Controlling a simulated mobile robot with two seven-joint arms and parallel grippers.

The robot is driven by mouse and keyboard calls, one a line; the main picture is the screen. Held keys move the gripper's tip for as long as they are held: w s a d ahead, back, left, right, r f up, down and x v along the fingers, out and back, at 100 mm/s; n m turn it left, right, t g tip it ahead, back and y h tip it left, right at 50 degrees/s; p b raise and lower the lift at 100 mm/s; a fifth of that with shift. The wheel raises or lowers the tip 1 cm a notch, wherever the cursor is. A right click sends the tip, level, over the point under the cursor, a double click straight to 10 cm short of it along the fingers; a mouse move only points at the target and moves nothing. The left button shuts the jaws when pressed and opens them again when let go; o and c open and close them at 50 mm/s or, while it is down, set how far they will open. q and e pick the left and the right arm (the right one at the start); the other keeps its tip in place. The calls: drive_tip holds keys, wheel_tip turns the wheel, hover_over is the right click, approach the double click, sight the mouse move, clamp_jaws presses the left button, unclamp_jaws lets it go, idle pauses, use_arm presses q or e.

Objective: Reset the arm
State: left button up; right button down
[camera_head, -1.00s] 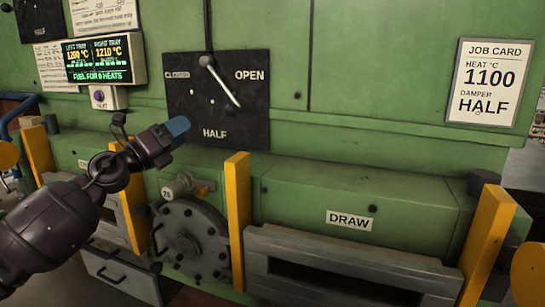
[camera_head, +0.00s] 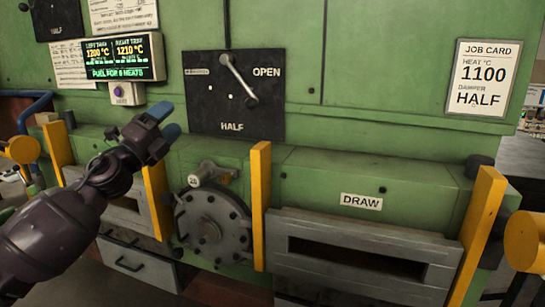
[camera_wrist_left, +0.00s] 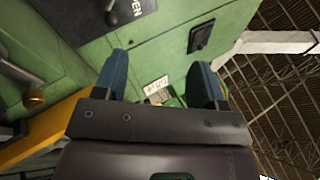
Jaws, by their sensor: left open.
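My left arm comes in from the left in the head view. Its dark purple gripper with blue fingertips (camera_head: 166,128) is held in front of the furnace, below and left of the damper plate (camera_head: 208,115). In the left wrist view the two blue fingers (camera_wrist_left: 161,80) stand apart with nothing between them. The damper lever (camera_head: 239,76) on the plate hangs from its upper pivot down and to the right, between OPEN and HALF. The gripper is apart from the lever. My right gripper is not in view.
The display (camera_head: 123,58) reads 1200 and 1210 °C, with a HEAT button (camera_head: 122,95) below. The job card (camera_head: 485,78) reads 1100, damper HALF. Yellow posts (camera_head: 260,205) stick out beside the round hatch (camera_head: 212,228) and the DRAW slot (camera_head: 360,255).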

use_arm(q)
drive_tip(key=s+a+f+n+g+y, duration=0.1)
drive_tip(key=s+f+n+y, duration=0.25)
drive_tip(key=f+n, duration=0.55)
drive_tip(key=s+a+f+n+y, duration=0.1)
drive_tip(key=s+f+n+y, duration=0.3)
drive_tip(key=f, duration=1)
drive_tip(key=s+a+f+n+g+y, duration=0.1)
drive_tip(key=s+f+n+y, duration=0.3)
drive_tip(key=f+n, duration=0.55)
drive_tip(key=s+a+f+n+g+y, duration=0.2)
drive_tip(key=s+f+n+g, duration=0.3)
drive_tip(key=s+f, duration=1.7)
drive_tip(key=s, duration=0.3)
drive_tip(key=shift+s+n+g, duration=0.15)
drive_tip(key=shift+n+g, duration=0.2)
drive_tip(key=shift+g, duration=0.05)
